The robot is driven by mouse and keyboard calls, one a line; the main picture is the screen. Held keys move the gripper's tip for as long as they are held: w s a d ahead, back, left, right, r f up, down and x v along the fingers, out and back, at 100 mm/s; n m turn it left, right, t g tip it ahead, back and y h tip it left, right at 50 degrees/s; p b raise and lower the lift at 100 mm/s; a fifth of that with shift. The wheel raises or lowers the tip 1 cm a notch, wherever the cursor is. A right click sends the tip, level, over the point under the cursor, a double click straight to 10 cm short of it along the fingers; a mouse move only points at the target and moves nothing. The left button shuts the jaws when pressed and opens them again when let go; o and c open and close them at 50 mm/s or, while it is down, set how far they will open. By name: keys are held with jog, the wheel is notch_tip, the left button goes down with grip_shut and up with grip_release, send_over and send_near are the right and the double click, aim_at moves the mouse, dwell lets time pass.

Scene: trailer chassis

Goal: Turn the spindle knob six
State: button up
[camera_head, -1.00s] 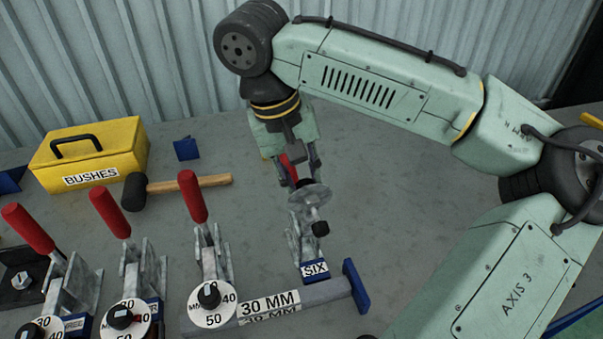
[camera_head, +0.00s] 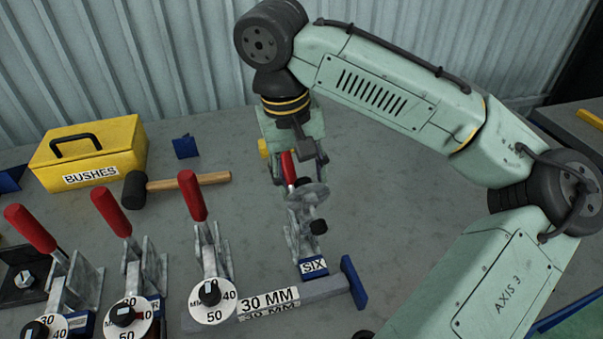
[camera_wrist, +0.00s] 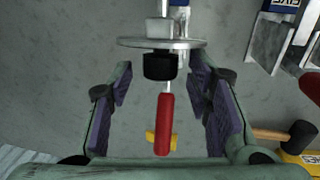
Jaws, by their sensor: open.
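The clamp marked SIX (camera_head: 313,266) stands at the right end of the row, its red handle (camera_head: 288,166) partly hidden by my gripper. In the wrist view my gripper (camera_wrist: 160,92) is open, and nothing is clasped.
A bar marked 30 MM (camera_head: 268,302) with a blue end plate (camera_head: 354,283) lies in front. Several red-handled clamps stand left. A mallet (camera_head: 200,182), yellow BUSHES box (camera_head: 90,155) and small yellow object (camera_head: 263,147) are behind. Bare bench lies right of SIX.

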notch_tip(320, 180, up, 12)
jog(key=a, duration=0.1)
jog(key=shift+s+a, duration=0.25)
jog(key=shift+a, duration=0.05)
jog(key=shift+f, duration=0.1)
dwell(0.4)
